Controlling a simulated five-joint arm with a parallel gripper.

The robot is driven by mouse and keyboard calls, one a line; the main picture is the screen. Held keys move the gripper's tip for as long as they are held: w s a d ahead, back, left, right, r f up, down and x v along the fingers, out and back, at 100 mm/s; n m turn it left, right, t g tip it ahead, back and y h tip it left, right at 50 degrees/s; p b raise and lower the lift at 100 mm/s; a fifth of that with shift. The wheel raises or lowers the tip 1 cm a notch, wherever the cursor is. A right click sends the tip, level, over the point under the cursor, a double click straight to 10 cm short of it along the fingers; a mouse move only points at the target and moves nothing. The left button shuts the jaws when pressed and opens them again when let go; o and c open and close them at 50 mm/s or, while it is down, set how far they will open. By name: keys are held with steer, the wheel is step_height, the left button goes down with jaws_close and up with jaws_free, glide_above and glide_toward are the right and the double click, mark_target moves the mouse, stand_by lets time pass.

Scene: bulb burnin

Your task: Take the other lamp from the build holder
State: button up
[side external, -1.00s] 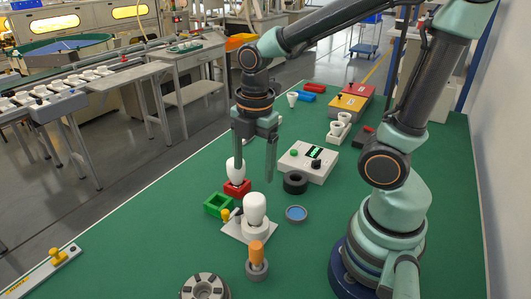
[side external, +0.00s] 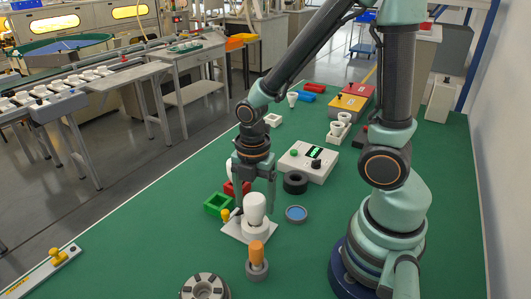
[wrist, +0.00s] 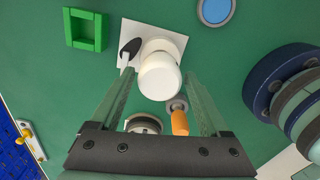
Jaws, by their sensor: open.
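A white lamp (side external: 255,207) stands upright in a white holder (side external: 232,228) with a square base plate and a yellow-tipped lever. My gripper (side external: 254,200) is open and points down over this lamp, one finger to each side in the side view. In the wrist view, the lamp (wrist: 160,78) shows from above between the open fingers (wrist: 157,76), on the white plate (wrist: 172,43). I cannot tell whether a finger touches it. A second white lamp (side external: 229,172) stands at the red tray (side external: 246,187), partly hidden behind the left finger.
A green tray (side external: 219,204) lies left of the holder. A blue round dish (side external: 296,214) lies to the right. An orange-handled tool (side external: 257,254) stands in front, near a grey round fixture (side external: 204,288). A black ring (side external: 295,182) and a white control box (side external: 308,162) stand behind right.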

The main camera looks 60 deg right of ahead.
steer(key=shift+f, duration=1.75)
steer(key=c, duration=1.1)
steer(key=shift+r, duration=0.2)
step_height(320, 180, up, 24)
steer(key=shift+r, duration=0.1)
